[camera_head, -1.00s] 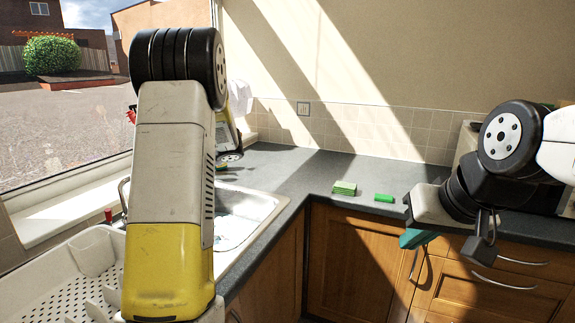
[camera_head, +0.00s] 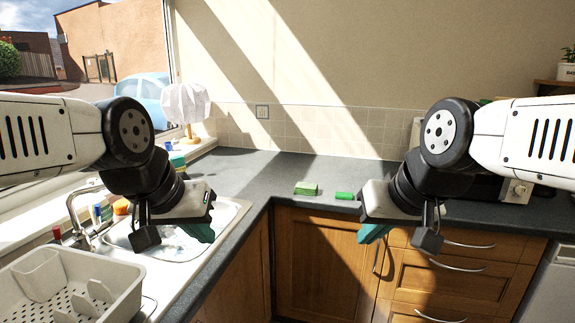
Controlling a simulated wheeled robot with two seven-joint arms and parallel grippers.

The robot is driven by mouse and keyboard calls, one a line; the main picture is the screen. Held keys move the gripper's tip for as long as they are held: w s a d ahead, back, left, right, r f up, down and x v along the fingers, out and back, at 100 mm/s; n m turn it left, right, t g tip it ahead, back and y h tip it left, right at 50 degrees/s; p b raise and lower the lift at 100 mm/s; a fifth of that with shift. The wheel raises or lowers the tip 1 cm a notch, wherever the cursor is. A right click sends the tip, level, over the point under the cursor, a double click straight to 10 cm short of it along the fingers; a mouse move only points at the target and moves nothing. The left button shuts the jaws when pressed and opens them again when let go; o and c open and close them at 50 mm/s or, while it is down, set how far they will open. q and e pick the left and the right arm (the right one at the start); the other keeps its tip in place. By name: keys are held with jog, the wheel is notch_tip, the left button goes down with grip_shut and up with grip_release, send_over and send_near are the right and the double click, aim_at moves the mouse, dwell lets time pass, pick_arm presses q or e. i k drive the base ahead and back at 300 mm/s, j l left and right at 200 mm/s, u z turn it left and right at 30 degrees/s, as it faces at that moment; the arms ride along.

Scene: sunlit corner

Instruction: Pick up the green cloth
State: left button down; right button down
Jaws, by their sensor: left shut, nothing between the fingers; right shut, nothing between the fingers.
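A small folded green item with a pale side (camera_head: 306,189), which looks like the green cloth, lies on the dark worktop near the inner corner's front edge. A smaller bright green piece (camera_head: 344,196) lies just to its right, a little apart. My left gripper (camera_head: 172,236) hangs over the sink side, well left of the green item, shut and empty. My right gripper (camera_head: 400,238) hangs to the right of the green pieces, in front of the worktop, shut and empty. Neither gripper touches the green items.
The sink (camera_head: 225,215) with its tap (camera_head: 80,205) is at left, and a white dish rack (camera_head: 75,285) at lower left. The worktop (camera_head: 270,170) behind the green items is clear.

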aim_at(303, 188)
jog(key=i+l, duration=0.1)
jog(key=l, duration=0.2)
jog(key=i+l+u, duration=0.15)
jog(key=l, duration=0.4)
jog(key=i+u, duration=0.2)
jog(key=i, duration=0.25)
jog(key=i+l+u, duration=0.2)
jog(key=i, duration=0.25)
jog(key=i+j, duration=0.15)
jog(key=i+u, duration=0.05)
